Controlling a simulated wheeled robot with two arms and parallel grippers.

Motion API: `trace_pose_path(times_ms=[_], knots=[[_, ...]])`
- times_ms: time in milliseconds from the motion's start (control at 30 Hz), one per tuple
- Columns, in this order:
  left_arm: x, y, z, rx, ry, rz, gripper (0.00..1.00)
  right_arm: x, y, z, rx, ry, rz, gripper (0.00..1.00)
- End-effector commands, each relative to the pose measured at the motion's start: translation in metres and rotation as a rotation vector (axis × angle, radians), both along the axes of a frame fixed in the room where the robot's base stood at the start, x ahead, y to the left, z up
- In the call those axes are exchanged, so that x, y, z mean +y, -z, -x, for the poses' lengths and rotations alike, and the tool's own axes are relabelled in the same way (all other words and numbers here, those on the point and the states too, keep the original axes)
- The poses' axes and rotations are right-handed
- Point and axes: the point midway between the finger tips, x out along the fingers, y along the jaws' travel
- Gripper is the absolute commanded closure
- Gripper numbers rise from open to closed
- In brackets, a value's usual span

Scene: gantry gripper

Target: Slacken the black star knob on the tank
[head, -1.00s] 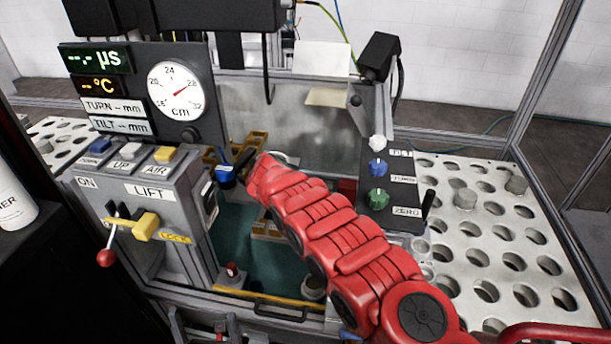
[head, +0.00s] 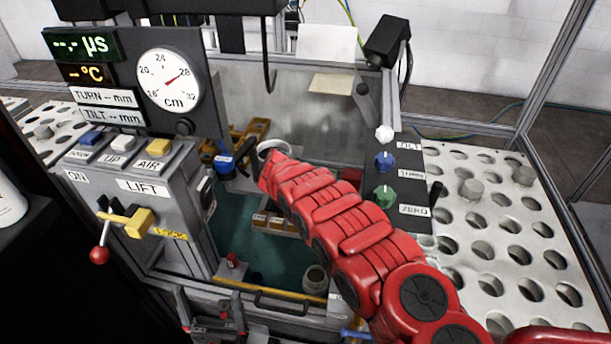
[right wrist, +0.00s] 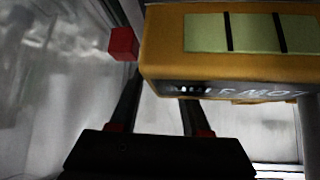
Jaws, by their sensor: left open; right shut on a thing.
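I cannot pick out the black star knob for certain on the tank (head: 300,120); my right arm covers part of the tank. My right arm, red and segmented, reaches into the tank from the right, and its gripper is hidden in the head view. In the right wrist view my right gripper (right wrist: 160,90) has dark fingers with red pads. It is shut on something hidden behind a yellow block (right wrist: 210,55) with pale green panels. My left gripper (head: 211,300) is open and empty at the bottom, in front of the tank's front edge.
A grey lift panel (head: 165,215) with a red-tipped lever (head: 99,255) and yellow lock handle stands left. A dial gauge (head: 168,82) is above it. A knob panel (head: 392,165) is right of the tank. A perforated white table (head: 510,285) lies further right.

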Motion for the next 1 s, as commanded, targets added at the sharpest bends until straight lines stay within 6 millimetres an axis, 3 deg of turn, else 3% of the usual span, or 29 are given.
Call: trace_pose_path(times_ms=[33,100,133,533,1000], knots=[[0.0000,0.0000,0.0000,0.000,0.000,0.000,0.00,0.0000,0.0000,0.0000,0.000,0.000,0.000,0.86],[0.0000,0.0000,0.0000,0.000,0.000,0.000,0.00,0.0000,-0.0001,0.0000,0.000,0.000,0.000,0.99],[0.0000,0.0000,-0.0001,0.000,0.000,0.000,0.00,0.0000,-0.0002,-0.0001,0.000,0.000,0.000,1.00],[0.0000,-0.0020,0.0001,0.000,0.000,0.000,0.00,-0.0029,-0.0008,0.0003,0.001,-0.063,0.003,1.00],[0.0000,0.0073,0.0000,0.000,0.000,0.000,0.00,-0.0067,-0.0003,0.0006,0.000,-0.366,-0.001,1.00]])
